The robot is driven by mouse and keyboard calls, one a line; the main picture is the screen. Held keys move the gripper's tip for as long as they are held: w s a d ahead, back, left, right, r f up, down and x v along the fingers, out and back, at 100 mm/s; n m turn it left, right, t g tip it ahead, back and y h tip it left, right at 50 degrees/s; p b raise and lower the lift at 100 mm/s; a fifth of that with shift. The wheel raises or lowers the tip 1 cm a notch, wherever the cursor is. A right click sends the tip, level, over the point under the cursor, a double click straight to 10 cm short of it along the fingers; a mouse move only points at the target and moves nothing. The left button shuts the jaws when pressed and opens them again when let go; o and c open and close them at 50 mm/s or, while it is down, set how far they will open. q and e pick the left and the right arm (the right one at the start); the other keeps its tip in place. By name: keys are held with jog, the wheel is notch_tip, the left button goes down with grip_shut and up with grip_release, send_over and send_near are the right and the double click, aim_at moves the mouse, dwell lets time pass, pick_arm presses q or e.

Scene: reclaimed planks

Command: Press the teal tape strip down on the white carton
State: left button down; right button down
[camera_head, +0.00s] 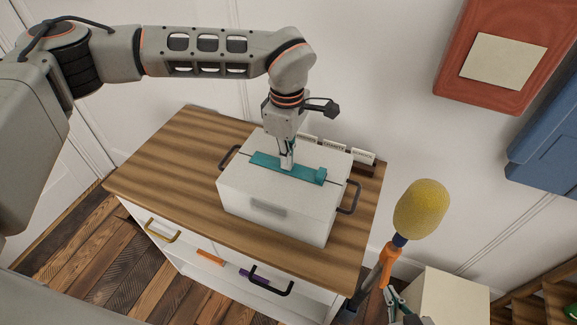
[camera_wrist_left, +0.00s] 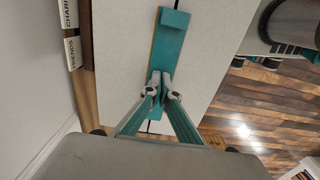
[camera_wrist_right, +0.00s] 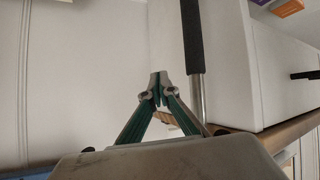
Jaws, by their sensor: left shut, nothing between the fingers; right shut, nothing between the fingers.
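The white carton (camera_head: 280,210) stands on a wooden-topped cabinet, with dark handles at its sides. The teal tape strip (camera_head: 262,163) lies along the seam on its top; its right end has a raised block. The strip also shows in the left wrist view (camera_wrist_left: 170,50). My left gripper (camera_head: 287,163) is shut and empty, pointing down at the middle of the strip. Its fingertips (camera_wrist_left: 160,88) are at the strip, touching or just above it; I cannot tell which. My right gripper (camera_head: 389,291) is shut and empty, low at the right, off the carton; it shows in its wrist view (camera_wrist_right: 160,88).
The wooden top (camera_head: 165,165) is clear left of the carton. Labelled cards (camera_head: 362,156) stand behind it. A yellow-headed pole (camera_head: 420,208) stands upright to the right, close to my right gripper. A pale box (camera_head: 450,295) is at the lower right. Drawers are below.

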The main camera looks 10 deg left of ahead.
pick_arm(q)
jog(key=shift+r+p, duration=1.95)
jog(key=shift+r, duration=1.45)
jog(key=shift+f, duration=0.1)
